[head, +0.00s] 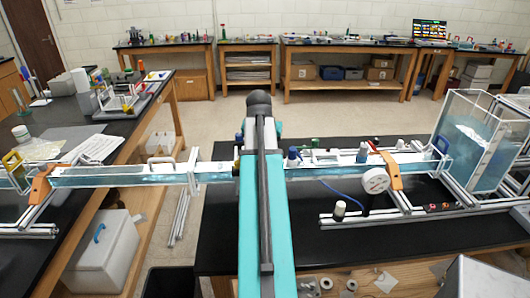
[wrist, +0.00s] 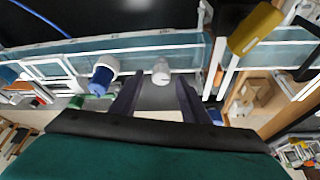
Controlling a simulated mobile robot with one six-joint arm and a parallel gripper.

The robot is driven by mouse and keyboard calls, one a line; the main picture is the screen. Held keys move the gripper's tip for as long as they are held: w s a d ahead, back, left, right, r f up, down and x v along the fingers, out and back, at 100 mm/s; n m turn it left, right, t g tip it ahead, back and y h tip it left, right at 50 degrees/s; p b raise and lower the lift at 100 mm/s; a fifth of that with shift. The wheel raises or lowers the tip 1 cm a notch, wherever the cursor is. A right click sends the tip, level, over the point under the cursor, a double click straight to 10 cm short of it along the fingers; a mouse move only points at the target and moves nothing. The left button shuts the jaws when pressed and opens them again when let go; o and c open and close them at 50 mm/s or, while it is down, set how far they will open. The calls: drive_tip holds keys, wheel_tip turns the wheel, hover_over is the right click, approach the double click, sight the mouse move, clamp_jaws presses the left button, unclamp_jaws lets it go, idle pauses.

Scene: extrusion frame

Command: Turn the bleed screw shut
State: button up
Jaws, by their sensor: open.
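A small white knob (wrist: 161,72), which looks like the bleed screw, stands at the clear channel in the wrist view. My gripper (wrist: 159,84) is open, with its two dark fingers pointing toward the knob, one on each side of its line. The knob appears just beyond the fingertips; I cannot tell whether they touch it. In the head view my teal arm covers this spot, so knob and fingers are hidden there. The long clear channel (head: 120,177) with bluish water runs across the head view.
A blue-and-white fitting (wrist: 101,78) is left of my fingers and a yellow cylinder (wrist: 255,30) is to the right in the wrist view. A clear water tank (head: 470,140) stands at the channel's right end, with a round white gauge (head: 375,181) nearer. The black bench (head: 300,235) is mostly bare in front.

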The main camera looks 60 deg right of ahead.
drive_tip(key=b+v, duration=0.3)
drive_tip(key=v, duration=1)
drive_tip(key=shift+s+r, duration=0.1)
drive_tip(key=shift+r, duration=0.05)
idle(0.6)
